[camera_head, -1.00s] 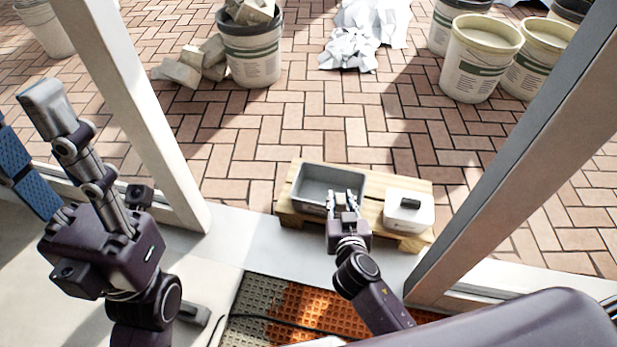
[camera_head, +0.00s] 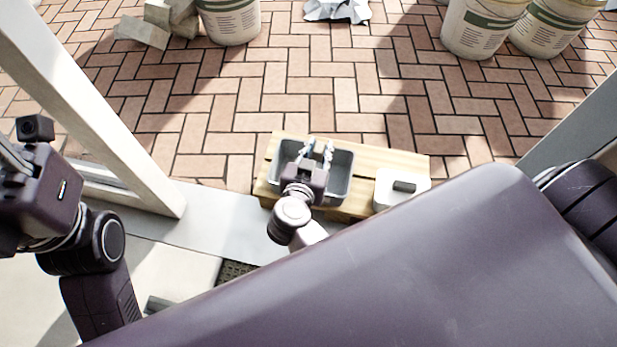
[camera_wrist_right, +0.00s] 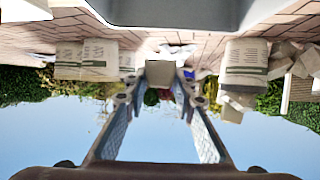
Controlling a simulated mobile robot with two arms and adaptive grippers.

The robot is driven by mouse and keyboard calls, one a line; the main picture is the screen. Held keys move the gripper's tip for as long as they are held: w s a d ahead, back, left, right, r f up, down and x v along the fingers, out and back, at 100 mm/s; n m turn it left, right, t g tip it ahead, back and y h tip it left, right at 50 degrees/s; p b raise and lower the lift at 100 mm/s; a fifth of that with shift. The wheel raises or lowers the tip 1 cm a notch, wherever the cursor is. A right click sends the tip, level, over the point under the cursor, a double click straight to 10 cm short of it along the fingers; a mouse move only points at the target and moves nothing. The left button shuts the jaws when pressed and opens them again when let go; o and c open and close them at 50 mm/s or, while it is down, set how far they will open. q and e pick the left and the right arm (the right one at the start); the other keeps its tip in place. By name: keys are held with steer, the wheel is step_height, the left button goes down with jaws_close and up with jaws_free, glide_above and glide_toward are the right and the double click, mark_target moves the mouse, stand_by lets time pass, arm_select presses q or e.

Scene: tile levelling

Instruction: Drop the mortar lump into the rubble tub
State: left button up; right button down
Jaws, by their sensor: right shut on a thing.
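The grey rubble tub (camera_head: 343,183) stands on a wooden pallet in the head view. My right gripper (camera_head: 317,152) is above the tub, its fingers pointing to the tub's far side. In the right wrist view, a small grey-beige block, seemingly the mortar lump (camera_wrist_right: 160,73), sits between the far ends of the fingers. The right gripper is shut on it. In the head view the lump cannot be made out. The tub's grey wall (camera_wrist_right: 180,12) shows at the top of the wrist view. My left gripper (camera_head: 12,165) is cut off at the left edge, its fingers mostly out of frame.
A white container (camera_head: 388,196) with a dark block on it stands at the right of the pallet (camera_head: 400,163). Buckets (camera_head: 228,20) (camera_head: 478,30), broken blocks (camera_head: 140,32) and crumpled white sheeting (camera_head: 338,9) lie farther back. A pale post (camera_head: 90,100) stands at left. The brick paving between is clear.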

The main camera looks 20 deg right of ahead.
steer(key=shift+f+b, duration=0.45)
steer(key=shift+f, duration=0.5)
steer(key=c, duration=1.5)
jaws_free()
steer(key=shift+c, duration=0.2)
